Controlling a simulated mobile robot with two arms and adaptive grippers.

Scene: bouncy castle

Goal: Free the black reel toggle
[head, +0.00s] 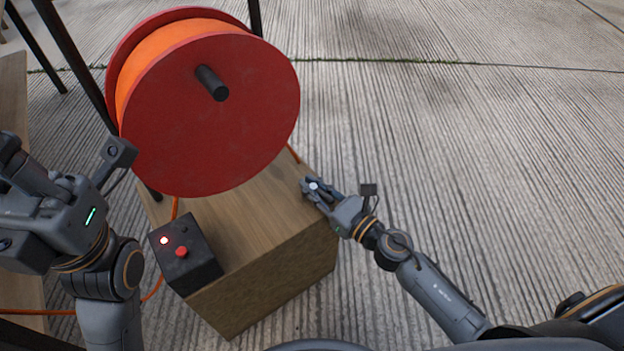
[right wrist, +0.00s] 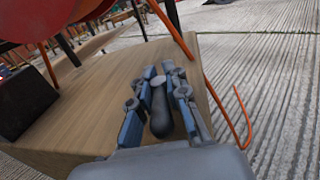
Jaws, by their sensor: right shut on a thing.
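A large red reel (head: 225,115) wound with orange cable stands over a wooden box (head: 265,215). A black peg (head: 211,82) sticks out of its front disc. My right gripper (head: 313,187) is at the box's right far edge. In the right wrist view its blue-grey fingers are closed around a dark, rounded toggle (right wrist: 160,118) with a pale grey end. The fingers hide most of it in the head view. I cannot tell whether it touches the wood. My left gripper (head: 15,160) is at the left edge, its fingertips not clearly seen.
A black control box (head: 184,255) with a red button and a lit red lamp sits on the wooden box's left front. Orange cord (right wrist: 243,125) hangs beside the wooden box in the right wrist view. Dark frame legs stand behind the reel. Concrete ground at right is clear.

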